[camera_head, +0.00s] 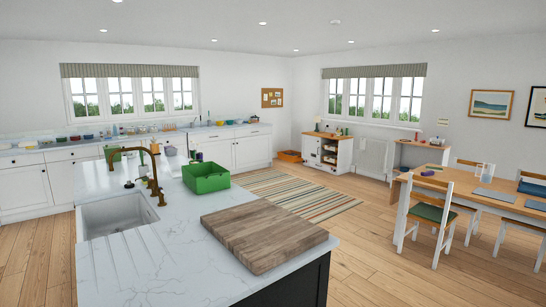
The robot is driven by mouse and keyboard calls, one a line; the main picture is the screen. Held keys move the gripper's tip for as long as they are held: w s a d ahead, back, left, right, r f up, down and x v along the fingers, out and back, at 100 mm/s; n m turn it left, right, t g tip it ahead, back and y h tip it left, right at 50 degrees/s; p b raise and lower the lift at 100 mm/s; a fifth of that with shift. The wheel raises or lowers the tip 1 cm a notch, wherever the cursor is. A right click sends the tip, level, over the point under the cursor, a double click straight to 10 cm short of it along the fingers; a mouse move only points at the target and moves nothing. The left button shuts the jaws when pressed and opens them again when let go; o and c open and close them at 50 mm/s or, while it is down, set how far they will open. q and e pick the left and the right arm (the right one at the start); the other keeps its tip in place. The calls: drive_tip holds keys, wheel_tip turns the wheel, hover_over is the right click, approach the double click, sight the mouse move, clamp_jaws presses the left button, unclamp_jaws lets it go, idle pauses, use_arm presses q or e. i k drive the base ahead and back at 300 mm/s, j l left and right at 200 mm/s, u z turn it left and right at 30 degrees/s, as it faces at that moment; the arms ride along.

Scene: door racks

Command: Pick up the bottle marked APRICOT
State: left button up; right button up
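I cannot make out any bottle marked APRICOT in the head view. Small bottle-like items stand on the far counter (30,150) and on the white cabinet (328,152) by the far wall, too small to read. A dark item (199,156) shows behind the green crate on the island, and I cannot tell what it is. Neither of my grippers is in view.
The marble island (150,265) is close in front, with a sink (117,214), brass tap (153,175), green crate (206,178) and wooden board (263,234). A dining table (470,190) with chairs (433,215) stands right. Floor (375,240) between them is free.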

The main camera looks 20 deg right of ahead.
sight(199, 155)
drive_tip(key=i+l+z, duration=0.15)
drive_tip(key=z, duration=0.3)
drive_tip(key=i+l+z, duration=0.2)
drive_tip(key=z, duration=0.25)
drive_tip(key=i+l+z, duration=0.15)
drive_tip(key=z, duration=0.25)
drive_tip(key=i+z, duration=0.3)
drive_tip(key=z, duration=0.15)
drive_tip(key=i+z, duration=0.3)
drive_tip(key=i, duration=2.05)
drive_tip(key=i+u, duration=0.5)
drive_tip(key=i+l+u, duration=0.3)
drive_tip(key=i+u, duration=0.15)
drive_tip(key=i, duration=0.2)
drive_tip(key=i+j+u, duration=0.15)
drive_tip(key=i+u, duration=0.85)
drive_tip(key=i, duration=4.3)
drive_tip(key=i+u, duration=0.35)
drive_tip(key=i, duration=0.15)
drive_tip(key=i+l+u, duration=0.3)
drive_tip(key=i, duration=0.2)
drive_tip(key=i+l+u, duration=0.35)
drive_tip(key=i+u, duration=0.1)
drive_tip(key=u, duration=2.45)
